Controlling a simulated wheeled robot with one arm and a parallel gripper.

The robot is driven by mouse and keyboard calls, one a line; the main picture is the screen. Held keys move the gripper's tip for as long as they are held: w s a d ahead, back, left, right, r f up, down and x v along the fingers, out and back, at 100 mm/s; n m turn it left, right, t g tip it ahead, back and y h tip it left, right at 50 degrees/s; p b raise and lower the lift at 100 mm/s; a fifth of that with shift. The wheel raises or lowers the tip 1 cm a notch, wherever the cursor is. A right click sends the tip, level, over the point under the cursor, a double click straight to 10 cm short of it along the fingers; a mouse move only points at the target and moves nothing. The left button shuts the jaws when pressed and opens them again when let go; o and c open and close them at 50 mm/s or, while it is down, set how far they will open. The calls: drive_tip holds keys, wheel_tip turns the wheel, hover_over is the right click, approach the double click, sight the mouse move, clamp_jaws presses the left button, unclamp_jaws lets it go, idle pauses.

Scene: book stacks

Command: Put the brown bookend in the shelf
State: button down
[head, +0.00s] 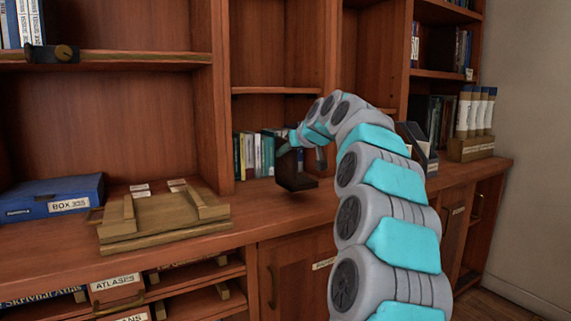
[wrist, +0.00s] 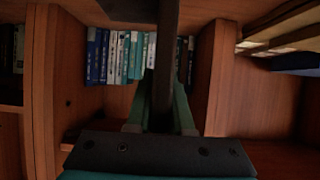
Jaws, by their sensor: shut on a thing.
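The brown bookend (head: 292,174) is very dark, with an upright plate and a flat foot. It is held just in front of the lower middle shelf compartment (head: 278,91), close above the counter; I cannot tell whether its foot touches it. My gripper (head: 287,148) is shut on its upper part. In the wrist view the bookend (wrist: 168,50) is a dark upright strip between the green fingers of my gripper (wrist: 160,112), and it hides part of the book row (wrist: 120,58). In the head view my arm covers the compartment's right side.
A wooden book rest (head: 165,216) and a blue box (head: 52,197) lie on the counter (head: 275,212) to the left. A dark file holder (head: 424,150) and a wooden block with white rolls (head: 472,147) stand to the right. Upright wooden dividers flank the compartment.

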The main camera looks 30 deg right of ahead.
sight(286, 163)
drive_tip(key=shift+w, duration=0.2)
drive_tip(key=shift+f, duration=1.7)
drive_tip(key=shift+f, duration=0.15)
drive_tip(key=c, duration=0.8)
unclamp_jaws()
drive_tip(key=shift+s, duration=0.15)
drive_tip(key=b+v, duration=0.1)
drive_tip(key=v, duration=1.1)
